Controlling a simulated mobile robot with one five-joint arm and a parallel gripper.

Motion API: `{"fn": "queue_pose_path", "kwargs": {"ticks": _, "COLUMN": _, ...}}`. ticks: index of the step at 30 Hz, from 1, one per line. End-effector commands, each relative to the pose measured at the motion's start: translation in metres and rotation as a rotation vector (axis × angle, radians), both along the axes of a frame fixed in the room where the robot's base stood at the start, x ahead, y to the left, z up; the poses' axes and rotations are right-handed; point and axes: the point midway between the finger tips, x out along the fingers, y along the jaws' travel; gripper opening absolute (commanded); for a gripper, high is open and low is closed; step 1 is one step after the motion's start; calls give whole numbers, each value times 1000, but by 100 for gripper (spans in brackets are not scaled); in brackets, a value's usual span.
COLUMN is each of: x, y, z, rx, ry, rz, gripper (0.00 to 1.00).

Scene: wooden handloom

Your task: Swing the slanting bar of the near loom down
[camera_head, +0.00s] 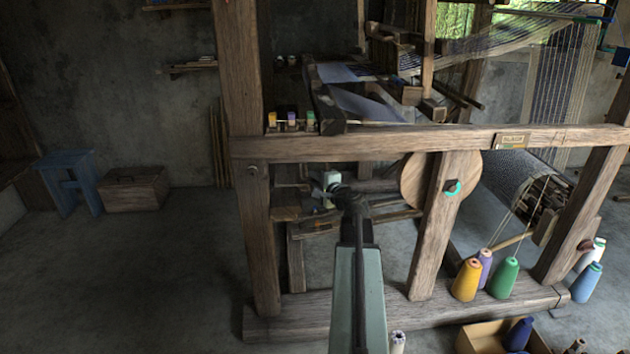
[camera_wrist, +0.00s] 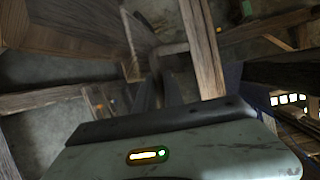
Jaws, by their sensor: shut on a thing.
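The near loom is a large wooden frame with a front beam (camera_head: 400,144) and a low floor beam (camera_head: 300,310). My arm reaches in under the front beam. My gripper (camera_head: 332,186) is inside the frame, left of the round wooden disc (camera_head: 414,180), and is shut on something. Its fingertips and the held part of the slanting bar are hidden or too dark to make out. In the wrist view my gripper's pale housing fills the bottom, and a wooden bar (camera_wrist: 205,50) runs steeply above it. I cannot tell whether this is the held bar.
A left post (camera_head: 262,230) and a leaning post (camera_head: 435,240) stand on either side of my arm. Yarn cones (camera_head: 467,280) stand on the floor beam at right. A cardboard box (camera_head: 485,338) lies in front. The floor at left is open, with a blue stool (camera_head: 68,170) behind.

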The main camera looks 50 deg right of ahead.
Motion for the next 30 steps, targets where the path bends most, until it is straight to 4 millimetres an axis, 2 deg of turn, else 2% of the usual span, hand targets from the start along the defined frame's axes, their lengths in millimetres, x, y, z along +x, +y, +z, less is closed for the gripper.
{"fn": "queue_pose_path", "kwargs": {"ticks": 1, "x": 0, "y": 4, "z": -3, "rx": -2, "ry": 9, "rz": 11, "gripper": 21}}
{"fn": "queue_pose_path", "kwargs": {"ticks": 3, "x": 0, "y": 4, "z": -3, "rx": -2, "ry": 8, "rz": 11, "gripper": 34}}
{"fn": "queue_pose_path", "kwargs": {"ticks": 11, "x": -1, "y": 2, "z": 0, "rx": -6, "ry": 10, "rz": 7, "gripper": 34}}
{"fn": "queue_pose_path", "kwargs": {"ticks": 14, "x": -2, "y": 0, "z": 10, "rx": -28, "ry": 27, "rz": 6, "gripper": 34}}
{"fn": "queue_pose_path", "kwargs": {"ticks": 19, "x": -6, "y": -5, "z": 41, "rx": -113, "ry": 98, "rz": 5, "gripper": 34}}
{"fn": "queue_pose_path", "kwargs": {"ticks": 21, "x": -22, "y": 1, "z": 35, "rx": -119, "ry": 104, "rz": 2, "gripper": 34}}
{"fn": "queue_pose_path", "kwargs": {"ticks": 30, "x": -72, "y": 18, "z": 45, "rx": -117, "ry": 102, "rz": 3, "gripper": 34}}
